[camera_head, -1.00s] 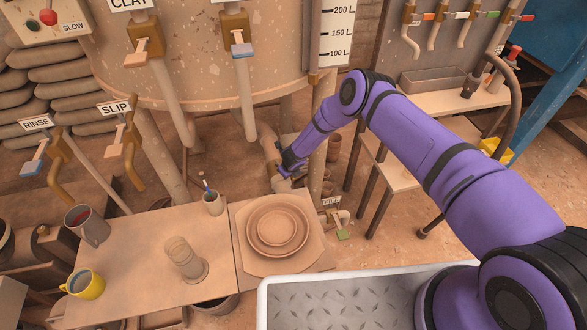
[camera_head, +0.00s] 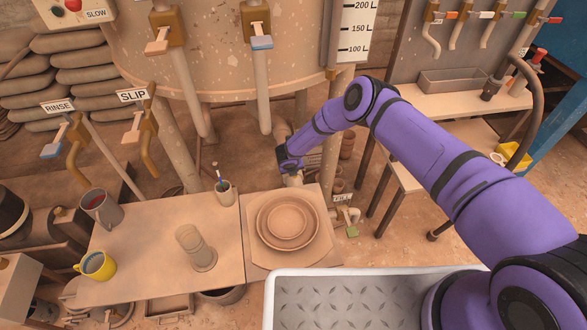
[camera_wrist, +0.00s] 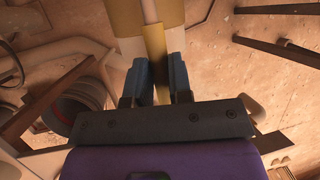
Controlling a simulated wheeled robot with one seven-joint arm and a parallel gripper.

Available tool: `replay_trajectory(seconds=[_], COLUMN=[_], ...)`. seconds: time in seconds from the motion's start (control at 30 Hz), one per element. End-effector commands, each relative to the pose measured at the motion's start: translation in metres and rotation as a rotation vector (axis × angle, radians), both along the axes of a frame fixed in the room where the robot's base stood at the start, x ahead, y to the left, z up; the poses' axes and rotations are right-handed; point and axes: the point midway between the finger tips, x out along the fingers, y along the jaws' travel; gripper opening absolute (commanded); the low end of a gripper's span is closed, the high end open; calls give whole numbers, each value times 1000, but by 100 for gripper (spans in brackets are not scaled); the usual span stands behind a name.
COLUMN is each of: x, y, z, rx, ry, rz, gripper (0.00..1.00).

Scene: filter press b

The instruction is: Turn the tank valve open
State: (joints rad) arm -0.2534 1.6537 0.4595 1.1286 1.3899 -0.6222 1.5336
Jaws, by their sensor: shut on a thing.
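The tank (camera_head: 215,70) is the large speckled tan vessel at the top of the head view, with pipes coming down from it. My gripper (camera_wrist: 159,72) is at a pale pipe (camera_head: 283,132) below the tank. In the wrist view its two blue-grey fingers stand on either side of a narrow brass-yellow piece, the valve handle (camera_wrist: 161,88), and are shut on it. A wider yellow-and-cream body (camera_wrist: 134,22) lies behind the fingers. In the head view my gripper (camera_head: 289,160) hides the handle, so how far it is turned cannot be told.
RINSE (camera_head: 58,106) and SLIP (camera_head: 132,95) valves are at left. A shelf (camera_head: 455,104) stands at right.

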Motion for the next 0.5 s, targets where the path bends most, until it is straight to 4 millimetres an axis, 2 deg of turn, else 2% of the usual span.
replay_trajectory(seconds=[0.27,0.3,0.4,0.5], x=[0,0,0,0], y=[1,1,2,1], z=[0,0,0,0], rx=[3,4,4,3], ry=[0,0,0,0], rz=[-3,-2,-2,-2], gripper=[0,22,45,45])
